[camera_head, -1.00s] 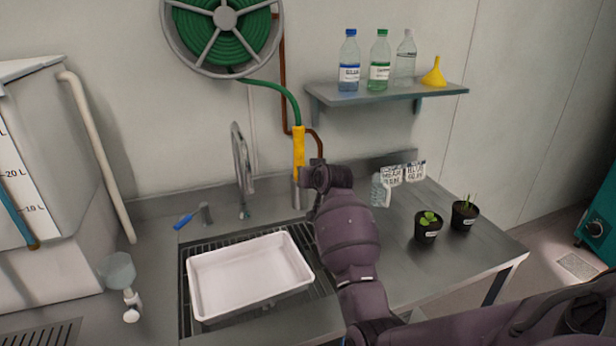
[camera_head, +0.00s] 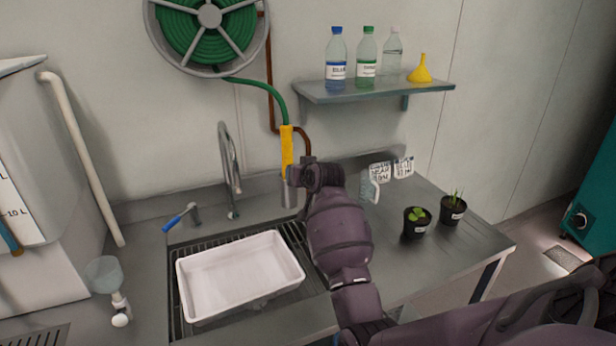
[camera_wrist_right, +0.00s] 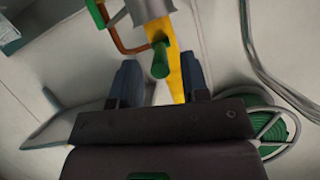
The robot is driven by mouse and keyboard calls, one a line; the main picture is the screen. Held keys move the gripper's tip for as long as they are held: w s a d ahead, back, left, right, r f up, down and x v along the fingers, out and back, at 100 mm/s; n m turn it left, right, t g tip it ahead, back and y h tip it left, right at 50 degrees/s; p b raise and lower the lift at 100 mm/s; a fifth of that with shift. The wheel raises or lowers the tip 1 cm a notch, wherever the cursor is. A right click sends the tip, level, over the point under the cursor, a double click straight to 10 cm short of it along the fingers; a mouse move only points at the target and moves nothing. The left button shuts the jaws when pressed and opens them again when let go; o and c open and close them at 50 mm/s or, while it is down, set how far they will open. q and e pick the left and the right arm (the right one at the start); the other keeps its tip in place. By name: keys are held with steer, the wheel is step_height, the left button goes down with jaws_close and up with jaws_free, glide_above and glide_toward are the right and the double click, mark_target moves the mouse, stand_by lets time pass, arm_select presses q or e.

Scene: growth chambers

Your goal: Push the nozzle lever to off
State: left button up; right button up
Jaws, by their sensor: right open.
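The hose nozzle (camera_head: 287,150) has a yellow body and a grey metal end, and hangs upright by the wall on a green hose. In the right wrist view the yellow body (camera_wrist_right: 175,75) shows with a green lever (camera_wrist_right: 160,60) standing out toward the camera. My right gripper (camera_head: 298,178) is at the lower part of the nozzle. In the right wrist view the right gripper (camera_wrist_right: 159,78) is open, with the lever between its two fingertips. I cannot tell whether a finger touches the lever. My left gripper is not in view.
A green hose reel (camera_head: 208,18) is on the wall above. A tap (camera_head: 228,170) stands left of the nozzle, and a white tray (camera_head: 240,310) lies over the sink below. A shelf (camera_head: 375,91) with bottles is up right. Two potted plants (camera_head: 416,230) stand right of my arm.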

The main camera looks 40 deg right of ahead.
steer(key=v, duration=0.9)
steer(key=shift+b, duration=0.35)
steer(key=shift+s, duration=0.15)
steer(key=s+a+f+n+g, duration=0.2)
steer(key=s+a+f, duration=0.1)
steer(key=s+f, duration=0.45)
steer(key=s+a+f+n+g, duration=0.1)
steer(key=s+a+f+g, duration=0.25)
steer(key=s+f, duration=0.45)
steer(key=s+a+f+n+g+y, duration=0.15)
steer(key=s+a, duration=0.25)
steer(key=s, duration=0.6)
steer(key=s+a+f+g, duration=0.2)
steer(key=s+a+f, duration=0.15)
steer(key=s, duration=0.75)
steer(key=w+f+t+b, duration=0.2)
steer(key=w+f+t, duration=0.5)
steer(key=f, duration=0.5)
steer(key=shift+w+a+n+t, duration=0.25)
steer(key=shift+n+t, duration=0.05)
steer(key=shift+n, duration=0.15)
steer(key=shift+y, duration=0.25)
